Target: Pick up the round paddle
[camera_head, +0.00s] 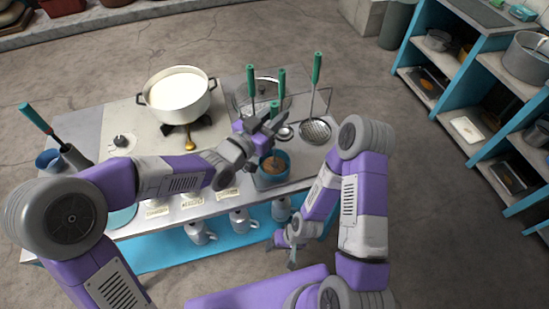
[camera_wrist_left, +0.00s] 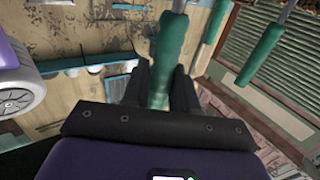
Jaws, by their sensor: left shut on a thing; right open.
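Several utensils with green handles stand at the right end of the counter. One has a round perforated head (camera_head: 316,131). My left gripper (camera_head: 268,122) is shut on a green handle, which stands between its fingers in the left wrist view (camera_wrist_left: 168,55). The held utensil's shaft seems to run down toward a blue pot with brown contents (camera_head: 273,168); its head is hidden, so I cannot tell if it is the round paddle. Other green handles (camera_head: 251,80) and (camera_head: 282,80) rise close behind the gripper. My right gripper (camera_head: 292,250) is open and empty, low in front of the counter.
A white pot of milk (camera_head: 180,93) sits on the burner, left of the utensils. Another green-handled tool (camera_head: 37,118) stands in a holder at the far left. Metal mugs (camera_head: 240,221) are on the blue shelf below. Blue shelving (camera_head: 455,72) stands at right, across open floor.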

